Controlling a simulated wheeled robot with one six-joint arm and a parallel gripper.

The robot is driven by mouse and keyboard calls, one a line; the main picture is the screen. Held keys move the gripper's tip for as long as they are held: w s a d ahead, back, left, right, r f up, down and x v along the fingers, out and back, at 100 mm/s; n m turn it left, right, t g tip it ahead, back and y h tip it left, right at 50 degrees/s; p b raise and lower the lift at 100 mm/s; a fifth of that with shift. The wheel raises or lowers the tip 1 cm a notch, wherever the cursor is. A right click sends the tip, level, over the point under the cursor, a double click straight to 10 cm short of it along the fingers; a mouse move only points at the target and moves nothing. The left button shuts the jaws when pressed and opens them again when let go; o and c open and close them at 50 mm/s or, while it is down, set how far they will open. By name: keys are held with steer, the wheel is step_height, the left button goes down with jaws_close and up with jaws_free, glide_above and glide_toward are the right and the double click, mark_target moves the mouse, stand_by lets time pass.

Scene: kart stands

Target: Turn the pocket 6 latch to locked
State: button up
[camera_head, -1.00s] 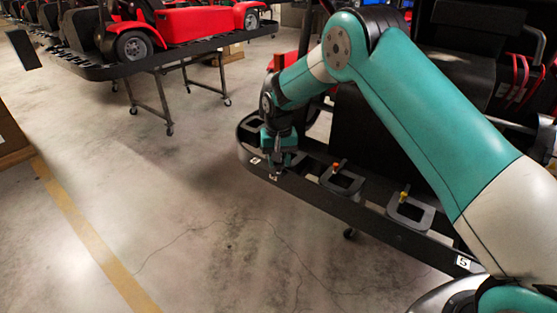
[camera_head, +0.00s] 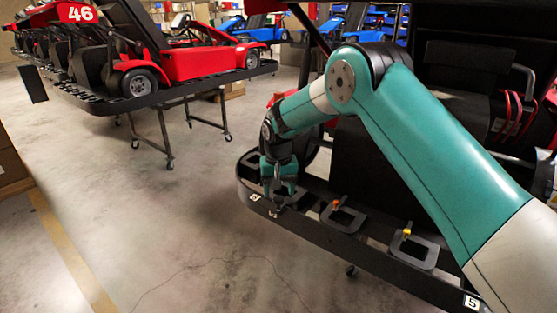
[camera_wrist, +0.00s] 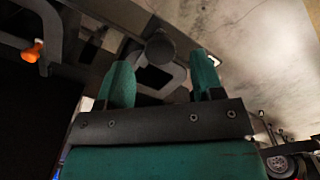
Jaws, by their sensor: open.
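My gripper (camera_head: 279,196) points down over the far left corner of the black tray rail (camera_head: 330,233). In the wrist view its two teal fingers (camera_wrist: 163,78) stand apart with nothing held between them. A dark round knob (camera_wrist: 160,47) shows beyond and between the fingertips, next to a grey pocket frame (camera_wrist: 180,74); I cannot tell whether it touches a finger. A latch with an orange knob (camera_head: 336,204) sits at the neighbouring pocket; it also shows in the wrist view (camera_wrist: 32,51). A yellow-knobbed latch (camera_head: 406,233) is farther right. I cannot read a 6 on any label.
A label reading 5 (camera_head: 472,302) is on the rail's near end. A black kart seat (camera_head: 455,95) and frame stand close behind the rail. A red kart (camera_head: 200,50) is on another stand at the back left. The concrete floor (camera_head: 150,220) left of the rail is clear.

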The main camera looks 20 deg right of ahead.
mark_target(279, 198)
step_height(279, 198, up, 15)
steer(key=b, duration=0.1)
steer(key=shift+f, duration=0.15)
